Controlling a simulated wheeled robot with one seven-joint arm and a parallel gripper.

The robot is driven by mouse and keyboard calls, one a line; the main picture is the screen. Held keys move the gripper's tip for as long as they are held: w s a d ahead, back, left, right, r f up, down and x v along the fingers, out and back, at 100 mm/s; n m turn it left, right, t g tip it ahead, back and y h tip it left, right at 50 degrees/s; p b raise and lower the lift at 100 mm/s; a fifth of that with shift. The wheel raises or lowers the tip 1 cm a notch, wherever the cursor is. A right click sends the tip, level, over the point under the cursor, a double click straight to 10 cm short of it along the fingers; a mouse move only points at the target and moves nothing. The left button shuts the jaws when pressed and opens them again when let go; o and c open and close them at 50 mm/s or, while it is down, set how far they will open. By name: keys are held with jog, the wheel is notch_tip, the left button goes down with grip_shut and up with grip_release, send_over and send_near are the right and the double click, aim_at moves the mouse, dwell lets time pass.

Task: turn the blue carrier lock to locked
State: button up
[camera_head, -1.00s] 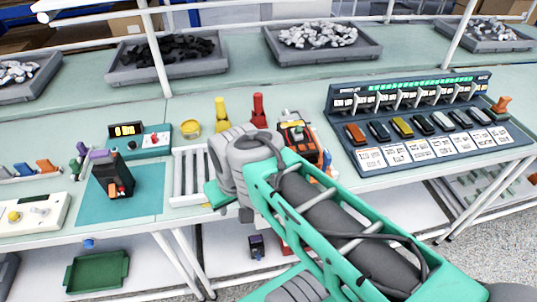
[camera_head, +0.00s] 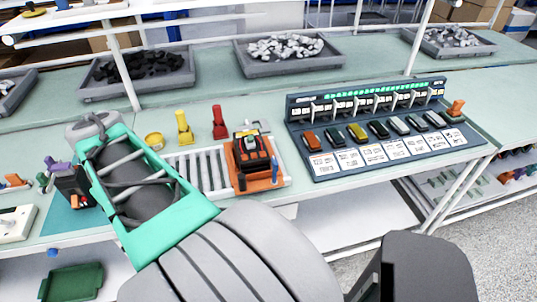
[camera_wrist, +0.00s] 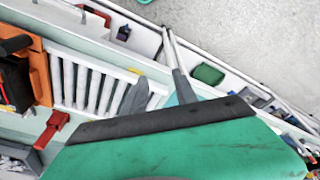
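The blue carrier lock (camera_head: 276,169) is a small upright blue lever at the right side of the orange carrier (camera_head: 256,181). The carrier sits on the white roller track and holds a black breaker (camera_head: 252,150). In the wrist view the orange carrier (camera_wrist: 40,75) and black breaker (camera_wrist: 14,80) show at the left edge; I cannot make out the blue lock there. A large green part of my gripper (camera_wrist: 165,122) with a dark edge fills the lower wrist view, apart from the carrier.
The roller track (camera_head: 208,172) lies left of the carrier. Red (camera_head: 219,122) and yellow (camera_head: 184,127) upright pieces stand behind it. A breaker rack (camera_head: 365,105) with a row of coloured breakers stands to the right. My arm covers the left front of the bench.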

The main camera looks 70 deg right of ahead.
jog(key=s+d+r+m+g+p, duration=0.1)
jog(key=s+d+r+m, duration=0.1)
jog(key=s+d, duration=0.35)
jog(key=s+d+r+m+p, duration=0.1)
jog(key=s+d+r+m, duration=0.15)
jog(key=d, duration=0.65)
notch_tip(320, 180, up, 2)
jog(key=m+g+y+p, duration=0.1)
jog(key=m+p, duration=0.1)
jog(key=m, duration=0.1)
send_over(275, 160)
jog(key=shift+w, duration=0.1)
jog(key=shift+s+f+m, duration=0.1)
jog(key=shift+s+m, duration=0.15)
jog(key=shift+s, duration=0.05)
notch_tip(275, 160, down, 8)
jog(key=shift+w+r, duration=0.15)
jog(key=shift+r, duration=0.1)
jog(key=shift+c, duration=0.3)
grip_shut()
